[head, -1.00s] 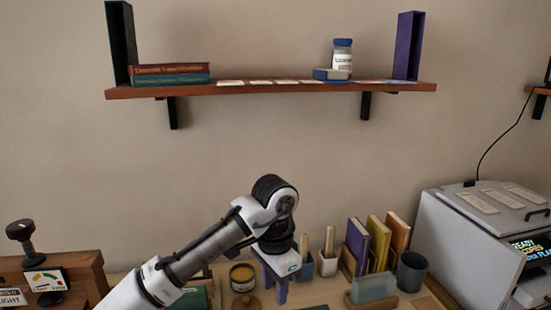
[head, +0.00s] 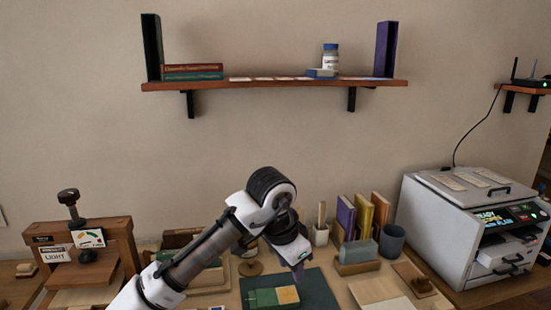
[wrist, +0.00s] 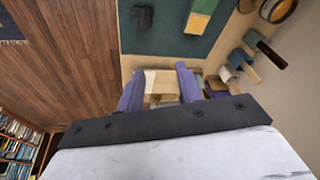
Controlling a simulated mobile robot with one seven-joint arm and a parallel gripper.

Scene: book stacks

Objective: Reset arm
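My arm reaches in from the bottom of the head view, bent at a white and black joint. My gripper (head: 297,272) hangs over the desk, its purple fingers pointing down by a dark green mat (head: 318,290). In the wrist view my gripper (wrist: 160,88) shows two purple fingers spread apart. I see nothing held between them, only desk items beyond. A green and yellow book (head: 272,297) lies on the mat below the gripper. Part of the mat is hidden by my arm.
A wall shelf (head: 270,84) holds books, a jar and bookends above. Upright books (head: 362,215), a grey cup (head: 392,240) and a brush holder (head: 320,235) stand behind the mat. A printer (head: 470,220) stands right, a wooden press (head: 85,250) left.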

